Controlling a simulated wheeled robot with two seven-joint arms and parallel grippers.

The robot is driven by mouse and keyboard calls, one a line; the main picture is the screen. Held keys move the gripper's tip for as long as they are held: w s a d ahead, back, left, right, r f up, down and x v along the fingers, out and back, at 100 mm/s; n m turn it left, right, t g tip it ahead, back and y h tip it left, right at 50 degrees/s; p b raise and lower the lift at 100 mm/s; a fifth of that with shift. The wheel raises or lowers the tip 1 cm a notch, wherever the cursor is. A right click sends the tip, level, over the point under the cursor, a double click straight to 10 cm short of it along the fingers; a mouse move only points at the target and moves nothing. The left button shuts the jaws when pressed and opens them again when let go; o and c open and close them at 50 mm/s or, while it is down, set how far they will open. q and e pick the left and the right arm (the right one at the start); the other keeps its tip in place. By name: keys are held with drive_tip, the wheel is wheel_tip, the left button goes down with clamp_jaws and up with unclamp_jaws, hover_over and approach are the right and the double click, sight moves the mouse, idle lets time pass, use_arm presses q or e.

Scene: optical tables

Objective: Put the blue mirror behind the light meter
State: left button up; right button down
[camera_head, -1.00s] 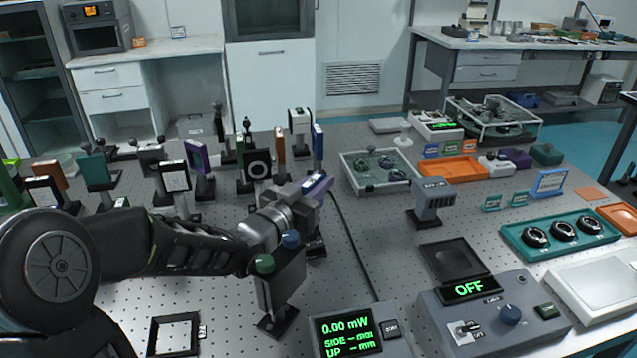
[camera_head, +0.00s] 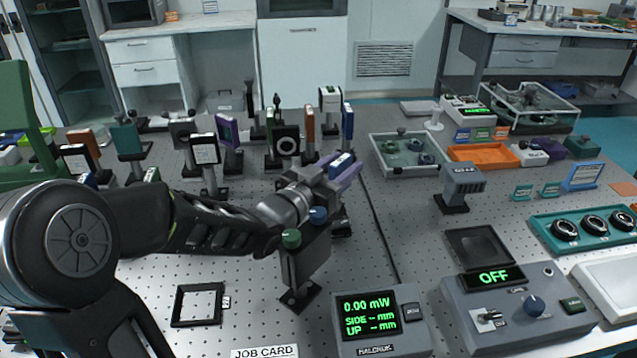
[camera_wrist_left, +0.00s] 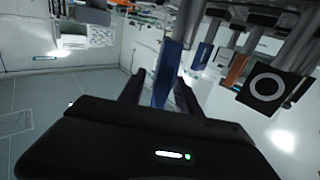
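A blue mirror (camera_head: 342,162) on a post is between the fingers of my left gripper (camera_head: 338,170). In the left wrist view the blue mirror (camera_wrist_left: 166,75) shows edge-on between the two dark fingers (camera_wrist_left: 160,88), with a gap on the left side. The gripper looks open around it. The light meter (camera_head: 378,322), a grey box reading 0.00 mW in green, is at the near edge. My right gripper is out of view.
A dark mount with green and blue knobs (camera_head: 306,255) stands just in front of my left gripper. A grey finned block (camera_head: 462,185) and a control box reading OFF (camera_head: 515,310) are to the right.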

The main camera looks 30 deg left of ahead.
sight(331, 174)
use_arm(q)
drive_tip(key=s, duration=0.4)
drive_tip(key=s+a, duration=0.1)
drive_tip(key=s, duration=0.1)
drive_tip(key=s+b, duration=0.3)
drive_tip(key=shift+a+f, duration=0.1)
drive_tip(key=shift+f, duration=0.1)
drive_tip(key=shift+s+b, duration=0.25)
drive_tip(key=shift+b, duration=0.2)
drive_tip(key=shift+s+a+r, duration=0.1)
drive_tip(key=shift+s+r, duration=0.1)
drive_tip(key=shift+s, duration=0.05)
